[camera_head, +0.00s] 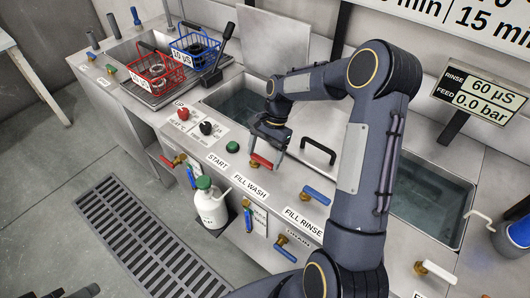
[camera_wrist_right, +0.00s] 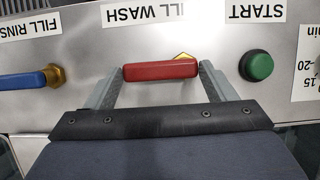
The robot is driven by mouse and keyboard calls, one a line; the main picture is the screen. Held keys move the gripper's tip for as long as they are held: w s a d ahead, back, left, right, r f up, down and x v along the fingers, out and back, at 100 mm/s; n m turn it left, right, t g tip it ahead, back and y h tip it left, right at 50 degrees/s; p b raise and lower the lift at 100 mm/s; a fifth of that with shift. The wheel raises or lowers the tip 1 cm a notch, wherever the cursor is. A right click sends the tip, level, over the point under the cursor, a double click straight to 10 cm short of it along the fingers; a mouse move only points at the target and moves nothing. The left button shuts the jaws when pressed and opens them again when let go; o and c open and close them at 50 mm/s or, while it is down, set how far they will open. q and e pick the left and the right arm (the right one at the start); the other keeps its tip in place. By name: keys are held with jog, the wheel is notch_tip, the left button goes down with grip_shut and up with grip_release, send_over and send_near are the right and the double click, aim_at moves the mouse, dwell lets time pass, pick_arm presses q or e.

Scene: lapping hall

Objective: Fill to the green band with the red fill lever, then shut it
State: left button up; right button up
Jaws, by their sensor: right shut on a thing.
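The red fill lever (camera_head: 262,162) sits on the bench front by the FILL WASH label (camera_head: 250,186). My right gripper (camera_head: 266,156) is shut on it; in the right wrist view the red handle (camera_wrist_right: 160,70) lies crosswise between the two fingers. The wash tank (camera_head: 212,101) is behind the lever, with dark liquid in it, partly hidden by my right arm. I cannot make out a green band. A small dark part at the bottom left edge may be my left gripper (camera_head: 84,292); its jaws cannot be made out.
The blue FILL RINSE lever (camera_head: 316,195) and green START button (camera_head: 232,147) flank the red lever. Red (camera_head: 155,76) and blue (camera_head: 192,48) baskets stand at the back left. A white bottle (camera_head: 210,207) stands below. A display (camera_head: 480,94) reads 60 µS and 0.0 bar.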

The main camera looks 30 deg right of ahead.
jog(key=o, duration=1.4)
jog(key=v, duration=0.8)
jog(key=shift+s, duration=0.1)
jog(key=shift+a, duration=0.1)
jog(key=s+a+r+n+t, duration=0.3)
jog(key=s+r+n, duration=0.15)
jog(key=s, duration=0.35)
jog(key=s+a+r+n+t, duration=0.25)
jog(key=s+r, duration=0.35)
jog(key=s, duration=0.3)
jog(key=s+a+f+n, duration=0.1)
jog(key=s, duration=0.1)
jog(key=s+a+f+n+t, duration=0.1)
jog(key=s+n, duration=0.1)
jog(key=s+a+f+n+t, duration=0.1)
jog(key=s+a, duration=0.1)
jog(key=s, duration=0.1)
jog(key=shift+a+n, duration=0.1)
jog(key=shift+n, duration=0.3)
